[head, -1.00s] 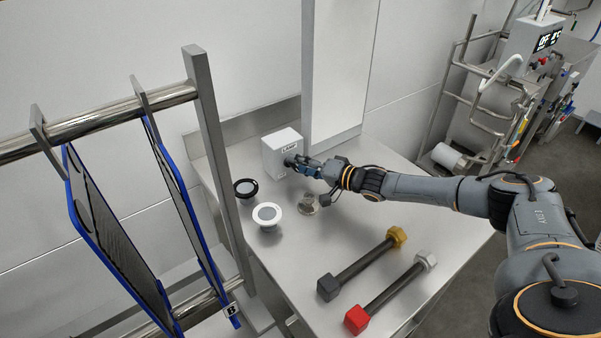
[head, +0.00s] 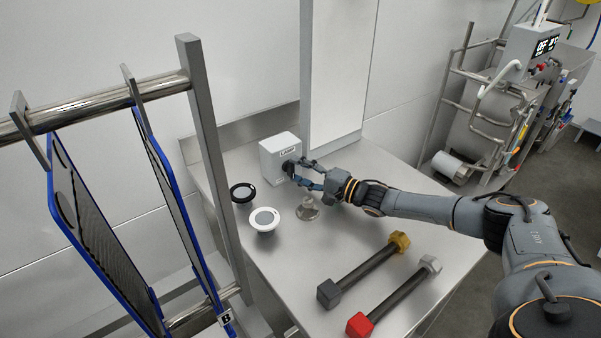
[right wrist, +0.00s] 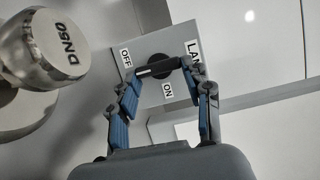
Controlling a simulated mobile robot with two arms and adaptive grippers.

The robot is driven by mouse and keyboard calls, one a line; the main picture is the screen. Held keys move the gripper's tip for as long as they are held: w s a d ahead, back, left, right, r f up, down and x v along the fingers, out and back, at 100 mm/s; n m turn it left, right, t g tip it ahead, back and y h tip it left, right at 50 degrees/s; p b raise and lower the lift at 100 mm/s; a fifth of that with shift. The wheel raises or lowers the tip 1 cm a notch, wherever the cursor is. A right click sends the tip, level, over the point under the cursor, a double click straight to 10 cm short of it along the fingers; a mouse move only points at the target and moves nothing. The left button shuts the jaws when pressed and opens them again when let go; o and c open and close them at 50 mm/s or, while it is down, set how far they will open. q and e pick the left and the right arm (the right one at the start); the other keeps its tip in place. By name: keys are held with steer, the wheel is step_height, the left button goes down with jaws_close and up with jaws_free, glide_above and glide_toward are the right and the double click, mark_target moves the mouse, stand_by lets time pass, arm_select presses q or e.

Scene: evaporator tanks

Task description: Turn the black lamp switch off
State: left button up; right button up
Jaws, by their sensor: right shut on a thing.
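The lamp box (head: 270,161) is a pale grey box with a LAMP label, at the back of the steel table in the head view. Its black switch (head: 288,167) is on the front face. In the right wrist view the switch (right wrist: 161,70) shows as a black bar on a round base, between an OFF label (right wrist: 126,59) and an ON label (right wrist: 167,89). The bar lies nearly level across the picture. My right gripper (head: 301,172) is shut on the switch, one blue-padded finger at each end of the bar. My left gripper is out of view.
Black-rimmed (head: 242,192) and white-rimmed (head: 264,219) round fittings and a metal piece (head: 308,208) lie near my right gripper. Two dumbbell-like bars lie at the table's front. A blue-edged panel rack (head: 205,130) stands left. A steel machine (head: 480,120) stands at the right.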

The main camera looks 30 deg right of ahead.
steer(key=o, duration=1.2)
steer(key=shift+c, duration=0.2)
steer(key=v, duration=1.2)
steer(key=shift+f, duration=0.1)
